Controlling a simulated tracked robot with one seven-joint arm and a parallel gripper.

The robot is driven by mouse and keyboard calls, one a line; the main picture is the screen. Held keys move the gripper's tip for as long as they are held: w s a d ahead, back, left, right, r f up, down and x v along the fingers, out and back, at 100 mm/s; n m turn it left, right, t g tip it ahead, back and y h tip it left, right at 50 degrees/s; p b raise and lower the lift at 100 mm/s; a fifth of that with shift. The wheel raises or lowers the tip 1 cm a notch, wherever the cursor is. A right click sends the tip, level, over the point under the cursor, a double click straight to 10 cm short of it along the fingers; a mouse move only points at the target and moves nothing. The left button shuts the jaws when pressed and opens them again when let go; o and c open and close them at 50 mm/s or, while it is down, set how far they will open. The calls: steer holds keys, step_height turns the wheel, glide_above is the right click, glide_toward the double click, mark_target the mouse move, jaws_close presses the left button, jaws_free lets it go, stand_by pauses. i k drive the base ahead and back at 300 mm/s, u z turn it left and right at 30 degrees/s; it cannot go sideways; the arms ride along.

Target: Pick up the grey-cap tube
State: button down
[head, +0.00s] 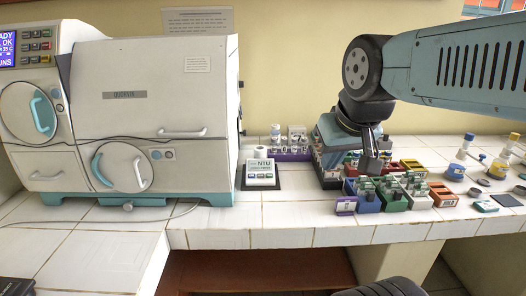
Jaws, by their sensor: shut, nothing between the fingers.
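My gripper (372,163) is shut and empty. It points down over the cluster of small coloured racks on the bench, in the right half of the head view. The racks below and around it include a blue one (368,205), a green one (394,203), a white one (419,201) and an orange one (443,200). Small items stand in several of them. They are too small for me to tell which is the grey-cap tube, and my gripper and wrist hide part of the racks behind.
A large white incubator (150,75) stands at the left. A small device marked NTU (263,172) sits mid-bench, with a purple rack (289,154) behind it. Bottles, including one with a blue cap (467,137), stand at the right. Bare tiles (290,215) lie front centre.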

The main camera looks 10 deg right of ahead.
mark_target(284, 140)
steer(key=u, duration=0.9)
steer(key=k, duration=1.35)
steer(key=z, duration=0.85)
steer(key=i, duration=1)
steer(key=u, duration=0.05)
